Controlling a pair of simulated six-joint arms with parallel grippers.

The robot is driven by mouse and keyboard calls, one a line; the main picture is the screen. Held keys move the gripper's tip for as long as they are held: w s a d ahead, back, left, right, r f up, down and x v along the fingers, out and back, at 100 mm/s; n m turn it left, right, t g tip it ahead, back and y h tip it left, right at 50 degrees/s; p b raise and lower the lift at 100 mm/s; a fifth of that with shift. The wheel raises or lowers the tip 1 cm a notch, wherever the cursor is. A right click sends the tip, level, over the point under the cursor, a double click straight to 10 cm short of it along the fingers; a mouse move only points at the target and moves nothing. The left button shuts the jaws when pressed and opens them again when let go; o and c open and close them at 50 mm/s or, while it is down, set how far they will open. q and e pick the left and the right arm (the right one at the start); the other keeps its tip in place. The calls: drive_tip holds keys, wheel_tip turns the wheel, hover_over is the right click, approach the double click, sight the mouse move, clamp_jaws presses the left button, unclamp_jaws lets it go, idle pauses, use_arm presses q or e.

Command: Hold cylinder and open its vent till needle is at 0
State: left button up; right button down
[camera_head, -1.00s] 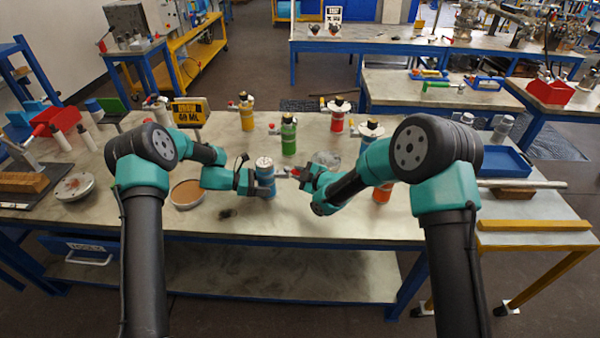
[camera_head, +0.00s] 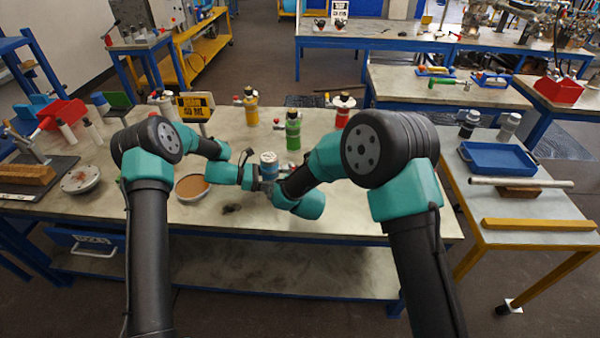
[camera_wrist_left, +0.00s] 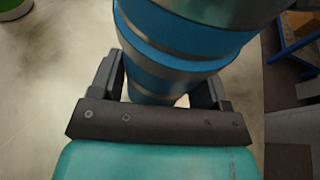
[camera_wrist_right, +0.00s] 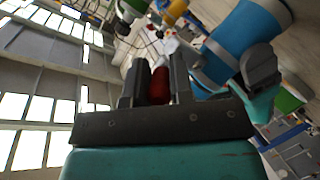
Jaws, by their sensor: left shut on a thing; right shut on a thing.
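The blue cylinder (camera_head: 269,168) stands upright in my left gripper (camera_head: 258,183), near the middle of the bench. In the left wrist view the jaws (camera_wrist_left: 165,95) close around its blue and metal-banded body (camera_wrist_left: 175,60). My right gripper (camera_head: 281,186) is right beside the cylinder, its tips mostly hidden in the head view. In the right wrist view its jaws (camera_wrist_right: 158,85) are shut on a red part (camera_wrist_right: 160,84), with the blue cylinder (camera_wrist_right: 243,40) close to the right. How the red part joins the cylinder is unclear. No gauge face or needle is readable.
Yellow (camera_head: 249,108), green (camera_head: 293,132) and red (camera_head: 343,108) cylinders stand behind. A round brown-filled dish (camera_head: 191,187) lies left of the blue cylinder. A yellow-black sign (camera_head: 194,107) stands further back. The front of the bench (camera_head: 330,222) is clear.

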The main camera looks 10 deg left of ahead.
drive_tip(key=shift+s+a+m+t+h, duration=0.2)
drive_tip(key=shift+a+m+h, duration=0.2)
drive_tip(key=shift+m+h, duration=0.8)
drive_tip(key=shift+s+a+m+t+h, duration=0.15)
drive_tip(key=shift+a+m+h, duration=0.2)
drive_tip(key=shift+m+h, duration=0.8)
drive_tip(key=shift+s+a+m+t+h, duration=0.15)
drive_tip(key=shift+a+m+h, duration=0.45)
drive_tip(key=shift+h, duration=0.95)
drive_tip(key=shift+d, duration=0.2)
drive_tip(key=c, duration=1)
unclamp_jaws()
drive_tip(key=shift+s, duration=0.1)
drive_tip(key=v, duration=1.2)
